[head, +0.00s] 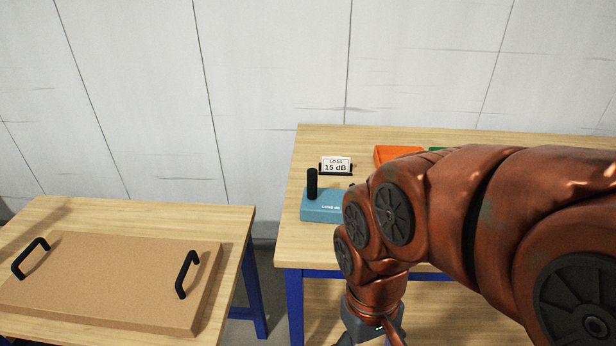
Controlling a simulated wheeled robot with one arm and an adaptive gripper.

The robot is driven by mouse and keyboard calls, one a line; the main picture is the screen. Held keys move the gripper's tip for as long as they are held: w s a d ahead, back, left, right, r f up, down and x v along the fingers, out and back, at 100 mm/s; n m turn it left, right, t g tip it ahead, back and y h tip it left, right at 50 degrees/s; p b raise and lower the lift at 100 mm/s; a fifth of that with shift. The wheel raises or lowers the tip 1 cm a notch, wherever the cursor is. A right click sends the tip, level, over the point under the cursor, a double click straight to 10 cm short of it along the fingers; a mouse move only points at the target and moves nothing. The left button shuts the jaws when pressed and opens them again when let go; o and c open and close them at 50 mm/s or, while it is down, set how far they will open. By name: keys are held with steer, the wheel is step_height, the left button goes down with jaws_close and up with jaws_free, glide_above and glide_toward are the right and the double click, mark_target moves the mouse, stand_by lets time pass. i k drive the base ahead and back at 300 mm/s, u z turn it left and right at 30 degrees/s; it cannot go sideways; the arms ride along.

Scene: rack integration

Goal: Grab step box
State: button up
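A teal box (323,205) with an upright black knob or post and white lettering sits on the left part of the right-hand table; my arm hides its right end. I cannot tell from the lettering whether it is the step box. An orange box (396,155) and a green one (436,149) stand farther back, mostly hidden behind my arm. My gripper (370,336) points down at the bottom edge, in front of the right table and below the teal box in the picture. Its fingertips are cut off by the frame, and I see nothing held.
A small sign (336,165) reading "LOSS 15 dB" stands behind the teal box. The right table (306,250) has blue legs. A left table (226,222) carries a flat tan board (110,275) with two black handles. A gap separates the tables. A pale panelled wall (280,70) stands behind.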

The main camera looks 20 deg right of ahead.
mark_target(318, 205)
steer(key=z, duration=2.25)
steer(key=k, duration=1.75)
steer(key=u, duration=2.15)
steer(key=i, duration=0.5)
